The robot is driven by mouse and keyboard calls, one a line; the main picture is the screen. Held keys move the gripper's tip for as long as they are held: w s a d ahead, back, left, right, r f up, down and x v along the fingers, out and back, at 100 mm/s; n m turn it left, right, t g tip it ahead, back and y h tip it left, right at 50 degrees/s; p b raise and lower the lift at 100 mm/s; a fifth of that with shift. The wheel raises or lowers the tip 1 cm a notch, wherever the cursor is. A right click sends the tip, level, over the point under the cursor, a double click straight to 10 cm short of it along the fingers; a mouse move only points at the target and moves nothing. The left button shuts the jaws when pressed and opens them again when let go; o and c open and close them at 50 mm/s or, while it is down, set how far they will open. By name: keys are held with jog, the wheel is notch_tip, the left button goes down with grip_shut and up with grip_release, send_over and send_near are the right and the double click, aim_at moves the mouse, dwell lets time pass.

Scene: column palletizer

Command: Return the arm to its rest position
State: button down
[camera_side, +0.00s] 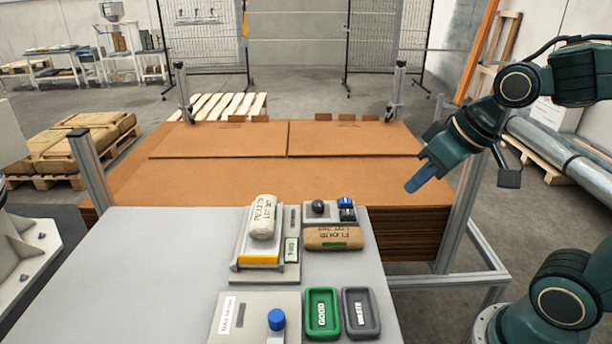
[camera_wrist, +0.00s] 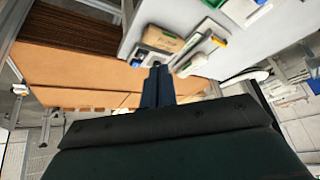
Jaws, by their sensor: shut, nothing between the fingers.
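My gripper (camera_side: 413,186) is at the right in the side view, raised over the right part of the brown cardboard stack (camera_side: 190,185). Its blue-grey fingers are closed together with nothing between them. In the wrist view my gripper (camera_wrist: 156,72) points toward the grey table's edge, its shut fingers at the middle. My arm reaches in from the right, clear of the items on the table.
The grey table (camera_side: 130,270) holds a white sack (camera_side: 263,217) on a scale, a brown flour bag (camera_side: 333,238), a green tray (camera_side: 322,313), a grey tray (camera_side: 361,313) and a blue-topped item (camera_side: 276,320). A metal post (camera_side: 458,215) stands close to my arm. The table's left is clear.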

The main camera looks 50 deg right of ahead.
jog(key=s+r, duration=0.1)
jog(key=s, duration=0.6)
jog(key=shift+r+h, duration=0.15)
jog(key=shift+h, duration=0.15)
dwell(0.6)
